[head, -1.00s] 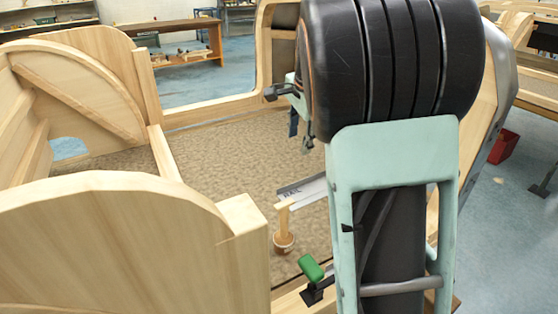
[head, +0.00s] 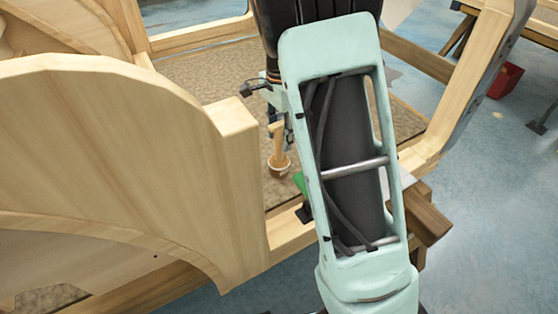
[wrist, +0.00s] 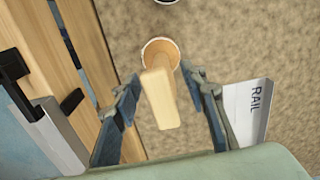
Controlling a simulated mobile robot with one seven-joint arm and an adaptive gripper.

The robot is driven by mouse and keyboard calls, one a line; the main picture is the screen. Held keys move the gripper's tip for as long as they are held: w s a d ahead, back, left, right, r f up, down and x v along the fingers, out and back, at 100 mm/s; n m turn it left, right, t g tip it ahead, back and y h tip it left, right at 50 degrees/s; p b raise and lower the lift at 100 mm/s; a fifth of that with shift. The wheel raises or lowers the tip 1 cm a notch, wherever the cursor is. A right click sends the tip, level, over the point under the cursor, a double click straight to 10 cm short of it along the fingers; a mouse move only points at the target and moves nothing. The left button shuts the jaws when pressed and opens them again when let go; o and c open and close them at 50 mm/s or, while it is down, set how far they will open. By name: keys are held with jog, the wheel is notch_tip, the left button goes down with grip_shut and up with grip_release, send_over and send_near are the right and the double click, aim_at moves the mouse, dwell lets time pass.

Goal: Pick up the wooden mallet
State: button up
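The wooden mallet (head: 279,149) stands upright on its round head on the brown carpeted floor of the wooden frame, its pale handle pointing up. In the wrist view the mallet (wrist: 160,98) shows from above, with the handle toward the camera and the rim of the head behind it. My gripper (wrist: 161,76) is open, one finger on each side of the handle, with visible gaps. I cannot tell how far above the head the fingertips are. In the head view my arm hides most of the gripper.
A grey-white piece marked RAIL (wrist: 246,108) lies right of the gripper. A wooden beam (wrist: 88,60) with a clamp (wrist: 62,135) is on the left. A curved wooden panel (head: 130,150) stands left of my arm. A red bin (head: 506,80) is at the right.

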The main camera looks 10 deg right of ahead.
aim_at(279, 143)
notch_tip(279, 143, down, 3)
jog(key=shift+w+a+f, duration=0.1)
jog(key=shift+a, duration=0.05)
grip_shut()
